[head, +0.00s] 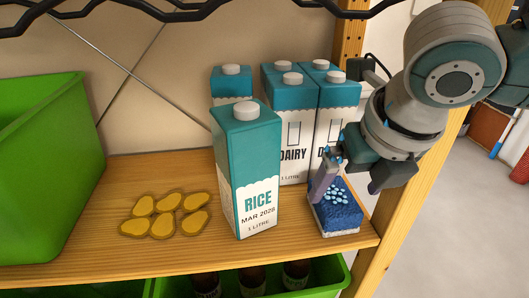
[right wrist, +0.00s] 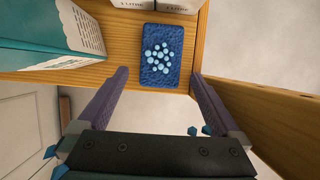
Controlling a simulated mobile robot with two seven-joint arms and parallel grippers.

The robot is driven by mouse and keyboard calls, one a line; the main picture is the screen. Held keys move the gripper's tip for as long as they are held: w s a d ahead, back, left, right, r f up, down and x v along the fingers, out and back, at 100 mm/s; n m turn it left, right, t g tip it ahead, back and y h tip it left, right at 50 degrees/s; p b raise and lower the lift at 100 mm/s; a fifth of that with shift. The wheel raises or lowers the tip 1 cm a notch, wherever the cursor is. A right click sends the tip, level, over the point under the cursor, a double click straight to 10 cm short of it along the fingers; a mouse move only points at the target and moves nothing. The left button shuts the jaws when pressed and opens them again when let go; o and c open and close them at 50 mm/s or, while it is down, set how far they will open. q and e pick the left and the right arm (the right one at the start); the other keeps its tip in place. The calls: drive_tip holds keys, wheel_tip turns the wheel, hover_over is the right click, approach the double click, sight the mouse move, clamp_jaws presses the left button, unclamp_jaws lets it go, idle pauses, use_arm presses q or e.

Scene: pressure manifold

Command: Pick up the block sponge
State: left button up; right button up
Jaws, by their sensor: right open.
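The block sponge (head: 340,214) is blue on top with a cluster of light blue dots and a pale base. It lies flat near the shelf's front right corner, and it also shows in the right wrist view (right wrist: 148,72). My left gripper is not in view.
A rice carton (head: 246,160) stands left of the sponge, with several dairy cartons (head: 328,110) behind. A wooden post (head: 400,215) rises close on the right. Yellow potato-like shapes (head: 165,213) and a green bin (head: 45,160) are further left on the shelf (head: 190,250).

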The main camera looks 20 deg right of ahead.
sight(337, 198)
drive_tip(key=x, duration=0.2)
drive_tip(key=b+x, duration=0.1)
drive_tip(key=x, duration=0.1)
drive_tip(key=b+x, duration=0.1)
drive_tip(key=x, duration=0.1)
drive_tip(key=shift+w+d+f, duration=0.15)
drive_tip(key=shift+w+f, duration=0.1)
drive_tip(key=shift+w, duration=0.2)
